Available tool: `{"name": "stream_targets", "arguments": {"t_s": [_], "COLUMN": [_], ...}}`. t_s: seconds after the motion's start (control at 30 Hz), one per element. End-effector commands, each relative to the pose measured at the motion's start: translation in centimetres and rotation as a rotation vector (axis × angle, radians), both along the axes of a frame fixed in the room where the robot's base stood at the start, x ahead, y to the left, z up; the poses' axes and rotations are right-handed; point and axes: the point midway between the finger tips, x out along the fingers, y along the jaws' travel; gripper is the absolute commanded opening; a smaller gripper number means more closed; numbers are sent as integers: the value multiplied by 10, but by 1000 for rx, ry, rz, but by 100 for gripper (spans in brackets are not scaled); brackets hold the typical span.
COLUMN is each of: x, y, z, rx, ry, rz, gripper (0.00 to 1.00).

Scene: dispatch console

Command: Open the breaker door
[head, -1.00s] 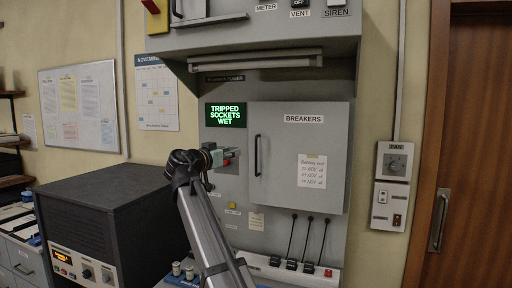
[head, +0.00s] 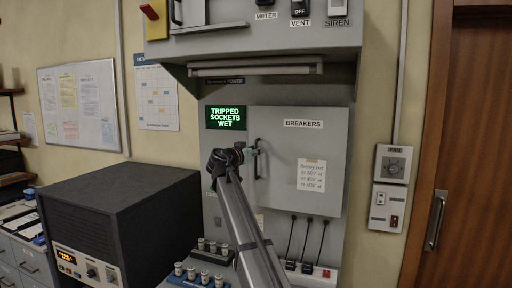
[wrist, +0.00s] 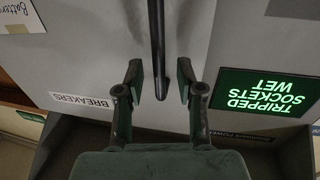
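The breaker door (head: 315,145) is a flat grey panel labelled BREAKERS, with a paper note on it. It looks shut. Its black vertical bar handle (head: 257,158) is near the door's left edge. My gripper (head: 250,152) is at the handle. In the wrist view, which is upside down, the handle (wrist: 157,45) runs between the two fingers of my gripper (wrist: 160,85). The fingers are apart, with a gap to the bar on each side. The breaker door also fills the left of that view (wrist: 85,60).
A lit green sign (head: 226,118) reading TRIPPED SOCKETS WET is left of the door. A lamp hood (head: 255,68) overhangs above. Cables and plugs (head: 305,266) are below the door. A dark box unit (head: 120,200) stands at the left. A fan control panel (head: 392,165) is on the right wall.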

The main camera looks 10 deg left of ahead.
Motion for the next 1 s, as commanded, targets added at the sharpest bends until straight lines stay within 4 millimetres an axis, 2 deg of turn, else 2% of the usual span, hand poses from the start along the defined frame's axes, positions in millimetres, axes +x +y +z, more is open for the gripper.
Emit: {"name": "stream_targets", "arguments": {"t_s": [0.13,0.43,0.47,0.5,0.57,0.83,1.0], "x": [9,10,10,10,10,8,-9], "y": [-4,-5,-5,-5,-5,-3,11], "z": [0,-1,-1,-1,-1,-1,-2], "rx": [0,0,0,0,0,0,0], "ry": [1,1,1,1,1,0,0], "rz": [-1,0,0,0,0,4,47], "gripper": [37,37,34,20,0,0,0]}}
